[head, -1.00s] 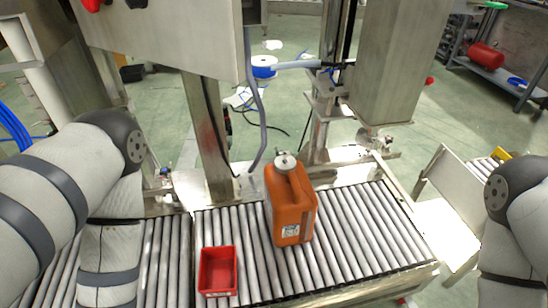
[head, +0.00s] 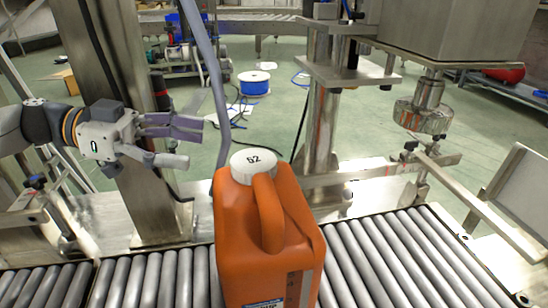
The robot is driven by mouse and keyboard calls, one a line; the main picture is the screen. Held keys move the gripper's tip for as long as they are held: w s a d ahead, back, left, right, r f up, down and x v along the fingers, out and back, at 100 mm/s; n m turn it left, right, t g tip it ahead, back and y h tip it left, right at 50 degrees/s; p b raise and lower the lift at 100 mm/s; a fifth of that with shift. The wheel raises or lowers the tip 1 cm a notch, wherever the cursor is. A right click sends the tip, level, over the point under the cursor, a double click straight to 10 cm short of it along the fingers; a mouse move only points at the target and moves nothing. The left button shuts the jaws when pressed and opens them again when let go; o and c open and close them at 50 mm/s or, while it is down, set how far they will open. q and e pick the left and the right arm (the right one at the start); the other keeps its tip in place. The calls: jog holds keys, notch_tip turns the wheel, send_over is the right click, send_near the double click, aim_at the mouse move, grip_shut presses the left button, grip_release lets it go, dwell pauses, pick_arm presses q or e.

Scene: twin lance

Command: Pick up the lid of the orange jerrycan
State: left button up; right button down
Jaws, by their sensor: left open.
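The orange jerrycan (head: 262,250) stands upright on the roller conveyor, in the lower middle of the head view. Its round white lid (head: 254,165), marked 52 or 62, sits on top of the can, just behind the handle. My left gripper (head: 188,143) is to the left of the lid, open and empty, with its fingers pointing right. A clear gap lies between its fingertips and the lid. My right gripper is out of view.
The grey roller conveyor (head: 378,262) runs on both sides of the can. A steel post (head: 322,140) and a metal nozzle fixture (head: 424,108) stand behind and to the right. A blue-and-white spool (head: 254,83) lies on the floor.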

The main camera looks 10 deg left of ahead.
aim_at(252, 160)
pick_arm(q)
jog(key=x, duration=0.3)
jog(key=b+x, duration=0.1)
jog(key=x, duration=0.3)
jog(key=s+b+x, duration=0.1)
jog(key=x, duration=0.2)
jog(key=shift+w+d+f, duration=0.1)
jog(key=shift+d+f, duration=0.2)
jog(key=shift+d, duration=0.05)
jog(key=shift+w+d, duration=0.1)
jog(key=shift+d, duration=0.15)
jog(key=c, duration=0.7)
